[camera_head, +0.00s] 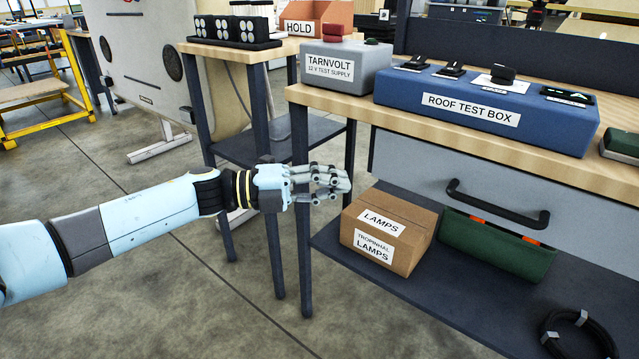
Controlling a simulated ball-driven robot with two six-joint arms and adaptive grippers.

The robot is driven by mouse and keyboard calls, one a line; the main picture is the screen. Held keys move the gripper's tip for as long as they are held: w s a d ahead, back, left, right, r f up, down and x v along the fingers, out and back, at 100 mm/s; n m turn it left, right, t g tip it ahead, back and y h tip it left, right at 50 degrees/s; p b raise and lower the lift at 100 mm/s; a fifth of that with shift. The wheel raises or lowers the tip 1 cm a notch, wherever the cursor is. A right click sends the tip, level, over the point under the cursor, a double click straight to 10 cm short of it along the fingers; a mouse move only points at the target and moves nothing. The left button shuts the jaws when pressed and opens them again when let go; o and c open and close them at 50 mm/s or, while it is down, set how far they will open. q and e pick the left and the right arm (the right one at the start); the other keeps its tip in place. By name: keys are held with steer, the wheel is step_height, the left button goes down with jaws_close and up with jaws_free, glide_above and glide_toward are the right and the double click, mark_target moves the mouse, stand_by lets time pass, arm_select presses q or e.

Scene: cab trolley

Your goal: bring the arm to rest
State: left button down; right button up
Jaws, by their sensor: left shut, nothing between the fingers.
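My left arm reaches in from the left, and my left gripper (338,184) is shut and empty. It hangs in front of the bench's left legs, below the wooden bench top and above and left of the lamps box. It appears to touch nothing. My right gripper does not show.
A bench top (340,104) carries a grey TARNVOLT supply (345,66) and a blue ROOF TEST BOX (470,108). The lower shelf (450,295) holds a cardboard lamps box (400,232), a green bin (495,248) and a black coil (575,335).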

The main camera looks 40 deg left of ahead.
arm_select(q)
steer(key=s+a+f+n+g+y+p, duration=0.1)
steer(key=s+f+n+y, duration=0.45)
steer(key=f, duration=0.55)
steer(key=s+a+f+n+y+p, duration=0.1)
steer(key=s+a+f+n+y, duration=0.15)
steer(key=s+f+n, duration=0.6)
steer(key=s+a+f+n+g+y+p, duration=0.1)
steer(key=s+f+n+y, duration=0.35)
steer(key=s+f, duration=0.6)
steer(key=s+d+f+n+g, duration=0.1)
steer(key=s+f+n+g, duration=0.3)
steer(key=s+f, duration=0.3)
steer(key=s+d+f+n+g+y, duration=0.1)
steer(key=s+f+n+g, duration=0.3)
steer(key=s, duration=1.4)
step_height(320, 180, down, 3)
steer(key=shift+d+r+g, duration=0.15)
steer(key=shift+d+g, duration=0.1)
steer(key=shift+g, duration=0.65)
steer(key=shift+s+n+y, duration=0.1)
steer(key=shift+n+y, duration=0.15)
